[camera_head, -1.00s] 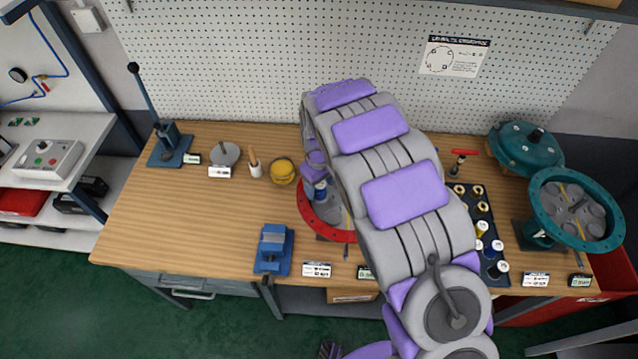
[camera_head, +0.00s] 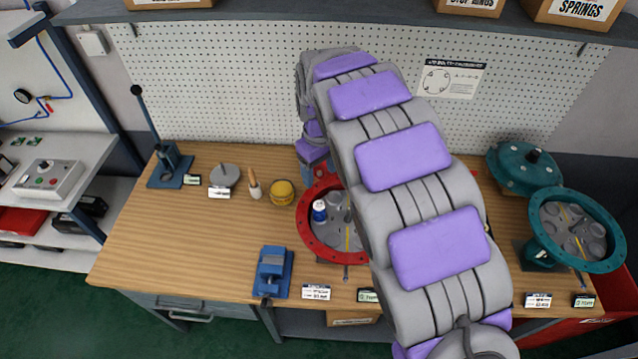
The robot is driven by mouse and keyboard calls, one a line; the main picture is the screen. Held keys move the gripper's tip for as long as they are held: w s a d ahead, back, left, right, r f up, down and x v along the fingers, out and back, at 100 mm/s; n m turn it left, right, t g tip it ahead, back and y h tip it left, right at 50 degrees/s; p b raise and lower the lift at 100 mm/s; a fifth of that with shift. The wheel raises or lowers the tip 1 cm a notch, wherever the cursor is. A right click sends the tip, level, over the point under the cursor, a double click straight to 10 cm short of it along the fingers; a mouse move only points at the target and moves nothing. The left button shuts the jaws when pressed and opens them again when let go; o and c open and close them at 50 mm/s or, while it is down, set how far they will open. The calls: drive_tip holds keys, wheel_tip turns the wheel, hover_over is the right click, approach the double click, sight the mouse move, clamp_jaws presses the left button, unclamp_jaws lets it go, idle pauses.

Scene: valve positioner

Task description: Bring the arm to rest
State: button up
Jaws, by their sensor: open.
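My arm, grey with purple pads, reaches up from the bottom right over the bench and bends over at its top, near the pegboard. My gripper (camera_head: 317,168) hangs below that bend, small and partly hidden by the arm. It is open and sits above and behind the red round housing (camera_head: 307,238). A small blue bottle with a white top (camera_head: 319,211) stands inside the housing, apart from the gripper. The right part of the housing is hidden behind my arm.
The wooden bench (camera_head: 180,240) is clear at left centre. A blue vise (camera_head: 272,270), a yellow round part (camera_head: 283,192) and a lever press (camera_head: 168,165) stand on it. Teal housings (camera_head: 578,228) stand at right. A shelf with boxes (camera_head: 470,5) runs above the pegboard.

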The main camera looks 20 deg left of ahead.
drive_tip(key=shift+r, duration=1.15)
drive_tip(key=s+d+r+m+b, duration=0.1)
drive_tip(key=s+d+m, duration=0.1)
drive_tip(key=s+d, duration=0.35)
drive_tip(key=s+d+r+m+b, duration=0.1)
drive_tip(key=s+d+m+b, duration=0.1)
drive_tip(key=d, duration=0.7)
drive_tip(key=s+d+m+b, duration=0.1)
drive_tip(key=s+d+m, duration=0.1)
drive_tip(key=s+d, duration=0.35)
drive_tip(key=s+d+f+m+b, duration=0.1)
drive_tip(key=s+d+f+m, duration=0.1)
drive_tip(key=s, duration=0.5)
drive_tip(key=s+d+f+m+g+b, duration=0.1)
drive_tip(key=s+d+f+b, duration=0.1)
drive_tip(key=s+d, duration=0.3)
drive_tip(key=s+d+f+m+b, duration=0.1)
drive_tip(key=s+d, duration=0.3)
drive_tip(key=s, duration=0.4)
drive_tip(key=shift+s+f+m+g, duration=0.3)
drive_tip(key=shift+f+m+g, duration=0.1)
drive_tip(key=shift+f+m, duration=0.35)
